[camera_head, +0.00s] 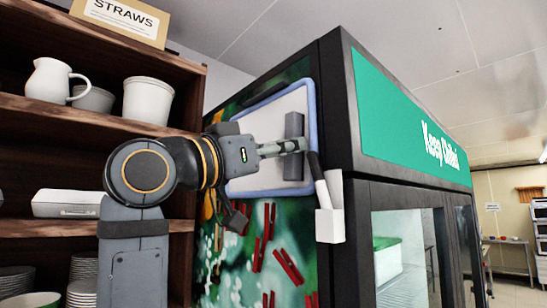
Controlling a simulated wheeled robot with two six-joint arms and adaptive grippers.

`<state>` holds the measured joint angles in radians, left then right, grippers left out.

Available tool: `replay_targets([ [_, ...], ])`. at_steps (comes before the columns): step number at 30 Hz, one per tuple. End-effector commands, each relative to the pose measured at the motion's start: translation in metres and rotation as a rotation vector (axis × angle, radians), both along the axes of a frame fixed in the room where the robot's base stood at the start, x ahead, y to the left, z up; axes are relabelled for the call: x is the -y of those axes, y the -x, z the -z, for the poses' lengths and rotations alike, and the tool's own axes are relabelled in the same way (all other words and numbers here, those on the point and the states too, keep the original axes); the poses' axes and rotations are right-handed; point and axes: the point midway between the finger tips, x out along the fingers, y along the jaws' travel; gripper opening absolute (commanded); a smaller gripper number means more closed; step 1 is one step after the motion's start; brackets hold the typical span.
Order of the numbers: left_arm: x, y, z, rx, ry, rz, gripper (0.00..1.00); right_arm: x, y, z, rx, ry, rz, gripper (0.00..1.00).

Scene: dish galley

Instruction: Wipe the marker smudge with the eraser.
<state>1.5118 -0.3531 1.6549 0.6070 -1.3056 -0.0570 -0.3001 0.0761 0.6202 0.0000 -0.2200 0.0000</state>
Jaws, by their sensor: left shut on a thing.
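The eraser (294,168) is a grey upright block at the right part of a small whiteboard (262,122) with a blue frame, on the side of a dark fridge. My left gripper (290,146) reaches in from the left and is shut on the eraser at about its middle. The eraser appears to be against the board, but I cannot tell if it touches. No marker smudge can be made out; my gripper and wrist cover part of the board. My right gripper is not in view.
Red clips (289,267) dot the fridge side below. A wooden shelf (95,118) with a pitcher (52,82) and pots stands at the left.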

Motion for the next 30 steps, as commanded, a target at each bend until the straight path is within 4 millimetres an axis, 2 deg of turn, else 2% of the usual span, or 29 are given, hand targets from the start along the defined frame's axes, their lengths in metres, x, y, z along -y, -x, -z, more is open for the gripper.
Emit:
replay_targets([
  [2,0.004,0.005,0.002,0.000,0.000,0.002,0.00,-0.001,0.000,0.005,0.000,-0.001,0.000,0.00],
  [11,0.003,0.006,0.001,-0.001,-0.001,0.000,0.00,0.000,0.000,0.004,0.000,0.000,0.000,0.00],
  [24,-0.036,0.034,0.001,0.001,-0.001,-0.003,0.00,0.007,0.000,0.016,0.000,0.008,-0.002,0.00],
  [30,-0.045,0.041,0.000,0.000,0.000,0.000,0.00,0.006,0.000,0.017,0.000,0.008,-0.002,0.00],
])
